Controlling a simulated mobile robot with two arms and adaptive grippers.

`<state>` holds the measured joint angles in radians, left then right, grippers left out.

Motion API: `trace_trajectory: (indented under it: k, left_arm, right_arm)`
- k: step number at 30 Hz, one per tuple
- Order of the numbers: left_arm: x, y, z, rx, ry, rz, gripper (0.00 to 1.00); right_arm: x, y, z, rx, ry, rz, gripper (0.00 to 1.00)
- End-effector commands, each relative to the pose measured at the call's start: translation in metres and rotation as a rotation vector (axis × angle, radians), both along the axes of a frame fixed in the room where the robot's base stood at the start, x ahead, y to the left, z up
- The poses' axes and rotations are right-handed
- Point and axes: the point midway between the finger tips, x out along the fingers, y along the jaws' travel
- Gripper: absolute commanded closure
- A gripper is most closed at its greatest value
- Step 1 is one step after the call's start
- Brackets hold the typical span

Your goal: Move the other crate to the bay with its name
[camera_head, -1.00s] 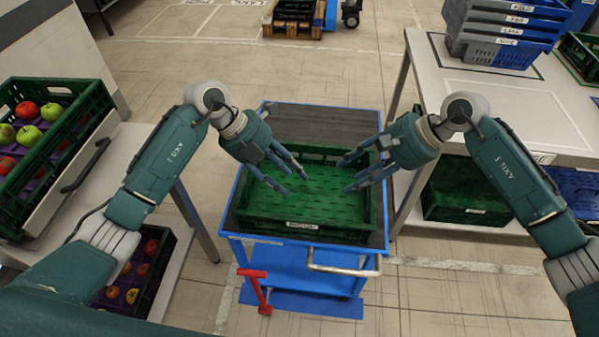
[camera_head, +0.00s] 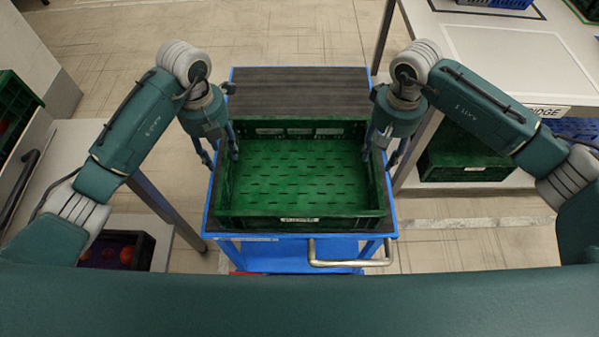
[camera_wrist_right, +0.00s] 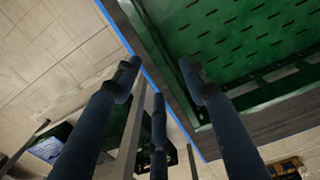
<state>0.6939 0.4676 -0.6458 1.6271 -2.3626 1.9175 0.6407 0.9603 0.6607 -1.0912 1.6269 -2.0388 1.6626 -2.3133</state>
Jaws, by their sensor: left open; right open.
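An empty green crate (camera_head: 300,222) sits on a blue cart (camera_head: 214,228) with a dark top, in front of me. The label on its front wall is too small to read. My left gripper (camera_head: 222,158) is open at the crate's left side wall. My right gripper (camera_head: 380,155) is open at the right side wall. In the right wrist view, the fingers of my right gripper (camera_wrist_right: 160,80) are spread near the crate's rim (camera_wrist_right: 160,45), with the crate floor beyond. I cannot tell whether any finger touches the wall.
A table (camera_head: 520,50) stands at right, with a label ending in "RIDGE" (camera_head: 547,111) on its edge and another green crate (camera_head: 465,165) below. A crate with red fruit (camera_head: 118,250) is low at left. The cart has a metal handle (camera_head: 350,262) in front.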

Motion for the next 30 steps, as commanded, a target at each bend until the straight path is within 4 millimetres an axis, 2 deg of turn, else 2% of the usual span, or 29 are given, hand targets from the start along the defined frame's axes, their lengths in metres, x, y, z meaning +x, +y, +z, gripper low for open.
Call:
trace_trajectory:
  k: [9, 15, 21, 29, 30]
  left_arm:
    - [-0.002, -0.001, -0.058, -0.002, 0.006, 0.002, 0.57]
    - [-0.001, 0.0, -0.085, -0.001, 0.003, 0.001, 0.57]
    - [-0.001, 0.0, -0.096, -0.002, 0.002, -0.001, 0.57]
    - [-0.001, 0.0, -0.097, -0.001, 0.001, -0.001, 0.57]
    - [-0.001, 0.0, -0.097, -0.001, 0.001, -0.001, 0.61]
  right_arm:
    - [-0.002, 0.001, -0.058, 0.001, 0.006, -0.001, 0.57]
    - [-0.001, 0.001, -0.085, 0.001, 0.002, -0.001, 0.57]
    - [0.0, 0.001, -0.096, 0.002, 0.0, 0.0, 0.57]
    - [0.0, 0.001, -0.097, 0.001, 0.0, 0.0, 0.57]
    - [0.0, 0.001, -0.097, 0.001, 0.0, 0.0, 0.61]
